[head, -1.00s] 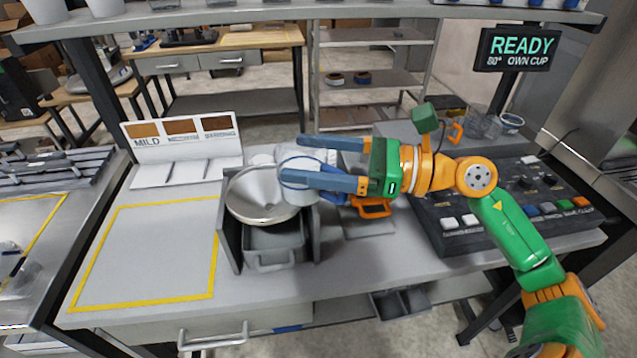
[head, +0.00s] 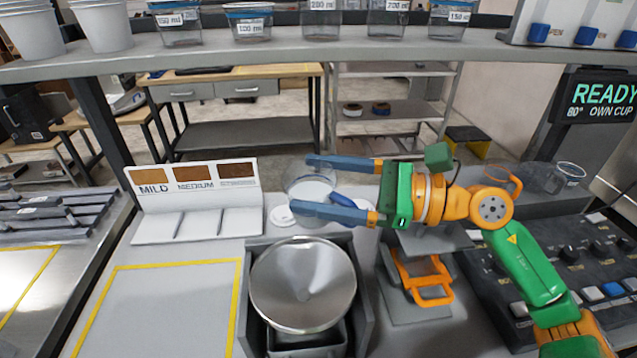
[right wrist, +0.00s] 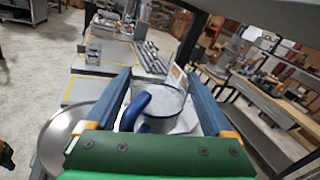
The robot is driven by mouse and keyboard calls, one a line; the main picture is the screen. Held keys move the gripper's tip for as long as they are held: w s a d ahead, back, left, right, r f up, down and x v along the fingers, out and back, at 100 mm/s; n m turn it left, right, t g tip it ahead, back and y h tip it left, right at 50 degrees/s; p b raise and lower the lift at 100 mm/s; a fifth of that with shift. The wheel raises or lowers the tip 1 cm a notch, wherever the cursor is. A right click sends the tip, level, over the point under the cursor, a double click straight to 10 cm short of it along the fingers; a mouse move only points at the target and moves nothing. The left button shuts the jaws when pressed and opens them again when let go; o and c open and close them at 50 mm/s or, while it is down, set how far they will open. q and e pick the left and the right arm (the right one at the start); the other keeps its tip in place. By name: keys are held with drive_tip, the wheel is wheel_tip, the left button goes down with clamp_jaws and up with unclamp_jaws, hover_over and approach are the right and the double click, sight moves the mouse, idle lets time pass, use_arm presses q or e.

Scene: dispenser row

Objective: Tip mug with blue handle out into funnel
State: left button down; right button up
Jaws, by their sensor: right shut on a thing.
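The mug with the blue handle (head: 343,194) has a clear or pale body (head: 309,187) and shows behind the funnel in the head view. My right gripper (head: 302,184) is shut on it, one finger on each side. In the right wrist view the mug (right wrist: 162,103) sits between the fingers, handle towards the palm, and looks roughly upright. Something pale shows inside, but I cannot tell what. The metal funnel (head: 303,283) stands in a grey holder, its wide bowl open and looking empty. It also shows in the right wrist view (right wrist: 58,140). My left gripper is out of view.
A sample board (head: 195,200) stands behind left. A yellow-outlined area (head: 160,310) is clear. A orange-handled part (head: 430,285) and a control panel (head: 590,265) lie right of the funnel. A shelf (head: 300,45) with cups hangs above.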

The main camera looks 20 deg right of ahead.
drive_tip(key=n, duration=0.1)
drive_tip(key=s+n+b, duration=0.1)
drive_tip(key=f+n, duration=0.1)
drive_tip(key=shift+s+a+n+b, duration=0.25)
drive_tip(key=shift+s+n+b, duration=0.05)
drive_tip(key=shift+s, duration=0.1)
drive_tip(key=n+b, duration=0.1)
drive_tip(key=f+n, duration=0.1)
drive_tip(key=n, duration=0.1)
drive_tip(key=shift+s+a+f+b, duration=0.15)
drive_tip(key=shift+a+f+b, duration=0.1)
drive_tip(key=shift+a+b, duration=0.1)
drive_tip(key=shift+a+f+n+b, duration=0.1)
drive_tip(key=shift+f+n+b, duration=0.25)
drive_tip(key=shift+n, duration=0.35)
drive_tip(key=s+n+b, duration=0.1)
drive_tip(key=n+b, duration=0.2)
drive_tip(key=s+a+n+b, duration=0.1)
drive_tip(key=n+b, duration=0.2)
drive_tip(key=n, duration=0.1)
drive_tip(key=s+a+n+b, duration=0.1)
drive_tip(key=n+b, duration=0.2)
drive_tip(key=shift+s+a+f, duration=0.2)
drive_tip(key=shift+s+f, duration=0.1)
drive_tip(key=shift+f, duration=0.1)
